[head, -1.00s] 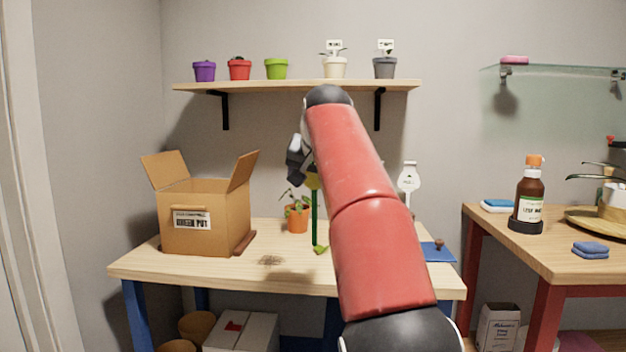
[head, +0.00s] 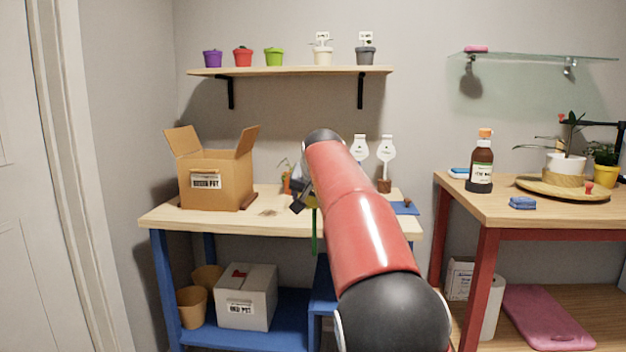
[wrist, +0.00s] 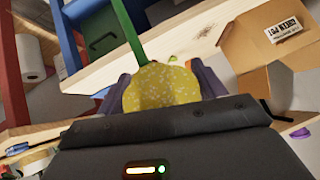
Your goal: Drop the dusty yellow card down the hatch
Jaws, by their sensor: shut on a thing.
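The dusty yellow card (wrist: 160,90) is speckled and sits on a green stake (wrist: 134,35). My gripper (wrist: 161,80) is shut on the card, with one finger at each side of it. In the head view my gripper (head: 300,201) is before the workbench, and the green stake (head: 314,235) hangs below it past the bench's front edge. The card is mostly hidden there by my arm. A blue plate with a brown knob (head: 404,208) lies at the bench's right end; I cannot tell whether it is the hatch.
The wooden bench (head: 225,220) bears an open cardboard box (head: 215,182) and a plant in an orange pot (head: 287,184). A white box (head: 246,297) is on the blue lower shelf. A red-legged table (head: 500,208) stands at right, with a gap between it and the bench.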

